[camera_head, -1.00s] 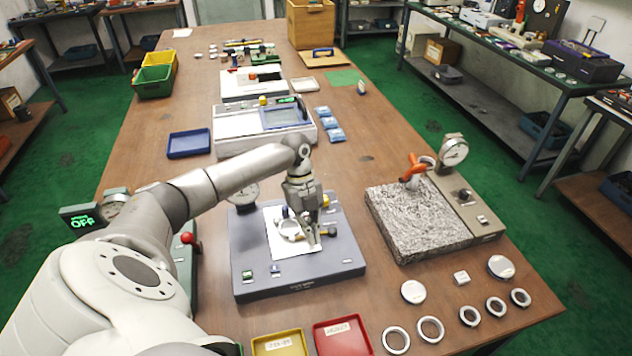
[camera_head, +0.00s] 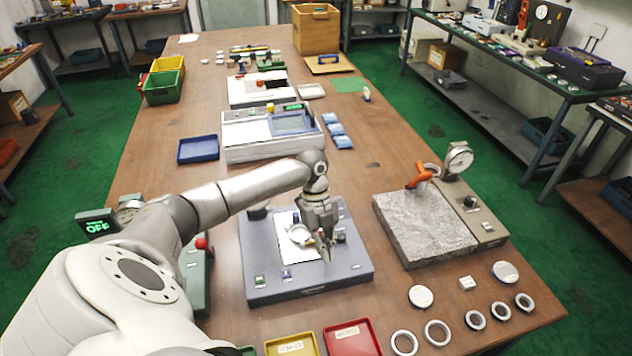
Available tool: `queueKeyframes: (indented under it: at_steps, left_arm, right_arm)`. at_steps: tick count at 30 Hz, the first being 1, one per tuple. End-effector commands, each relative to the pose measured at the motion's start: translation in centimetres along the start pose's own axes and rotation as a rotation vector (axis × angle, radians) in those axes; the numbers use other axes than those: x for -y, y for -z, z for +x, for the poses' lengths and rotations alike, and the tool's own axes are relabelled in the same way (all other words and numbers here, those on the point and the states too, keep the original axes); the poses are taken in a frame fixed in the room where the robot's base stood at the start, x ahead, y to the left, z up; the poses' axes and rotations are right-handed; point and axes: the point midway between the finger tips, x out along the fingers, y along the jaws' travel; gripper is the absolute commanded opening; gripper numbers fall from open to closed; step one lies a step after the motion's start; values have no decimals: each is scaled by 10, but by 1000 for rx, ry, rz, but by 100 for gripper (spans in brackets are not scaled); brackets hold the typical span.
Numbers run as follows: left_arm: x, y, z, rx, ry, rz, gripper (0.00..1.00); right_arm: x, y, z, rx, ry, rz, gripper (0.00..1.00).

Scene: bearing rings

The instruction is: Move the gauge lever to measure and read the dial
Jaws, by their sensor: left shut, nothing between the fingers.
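My left gripper (camera_head: 326,250) points down over the right part of a blue-grey gauge fixture (camera_head: 285,288); its fingers are shut and empty. A metal ring (camera_head: 299,236) lies on the fixture's white plate (camera_head: 286,253), just left of the fingers. I cannot tell whether the fingers touch anything. My forearm hides the back of the fixture and its dial. A second gauge station has a speckled stone plate (camera_head: 425,230), an upright dial (camera_head: 459,158) and an orange lever (camera_head: 420,176); the dial's reading is too small to make out. My right gripper is out of view.
Several rings (camera_head: 437,333) and discs lie at the front right. A yellow tray (camera_head: 291,345) and a red tray (camera_head: 350,338) sit at the front edge. A red knob (camera_head: 201,243) and a display reading OFF (camera_head: 97,227) are left, beside my arm.

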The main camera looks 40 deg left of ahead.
Motion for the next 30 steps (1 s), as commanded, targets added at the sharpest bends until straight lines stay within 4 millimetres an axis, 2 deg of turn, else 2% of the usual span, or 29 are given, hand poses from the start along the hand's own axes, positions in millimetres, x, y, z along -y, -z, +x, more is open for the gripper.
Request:
queueKeyframes:
  at_steps: [1, 6, 12, 17, 30]
  left_arm:
    - [2, -8, -15, 14, 15, -4, 0]
    - [5, -6, -52, 10, 13, -4, 0]
    - [6, -5, -82, 8, 10, -3, 0]
    - [6, -4, -90, 7, 8, -4, 0]
    - [6, -4, -91, 6, 8, -3, 0]
  right_arm:
    - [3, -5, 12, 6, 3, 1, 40]
    - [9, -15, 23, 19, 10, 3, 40]
    - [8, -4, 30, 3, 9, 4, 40]
    - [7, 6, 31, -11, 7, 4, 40]
    - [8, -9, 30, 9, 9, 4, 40]
